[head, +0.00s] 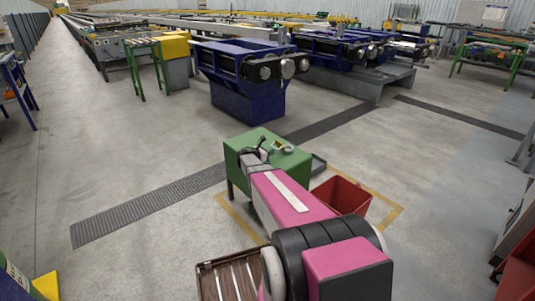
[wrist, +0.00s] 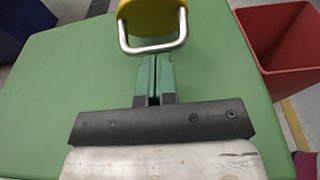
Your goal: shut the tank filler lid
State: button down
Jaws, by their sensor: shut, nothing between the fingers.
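The green tank (head: 272,170) stands on the floor in front of me, and its flat green top (wrist: 60,85) fills much of the wrist view. A yellow lid (wrist: 150,18) with a bent metal loop (wrist: 153,48) is at the top edge of the wrist view. In the head view the lid (head: 284,148) is a small light patch on the tank top. My gripper (wrist: 153,62) is shut and empty, with its fingertips close to the loop. I cannot tell whether they touch it. The lid is cut off by the picture edge, and its opening angle is unclear.
A red bin (head: 341,195) stands right of the tank and also shows in the wrist view (wrist: 285,45). A brown slatted crate (head: 230,278) is at the bottom. Blue machinery (head: 250,75) stands behind the tank.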

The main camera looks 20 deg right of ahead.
jog(key=shift+r, duration=0.1)
dwell(0.3)
jog(key=shift+d+r+y, duration=0.1)
jog(key=shift+r+y, duration=0.1)
jog(key=shift+y, duration=0.1)
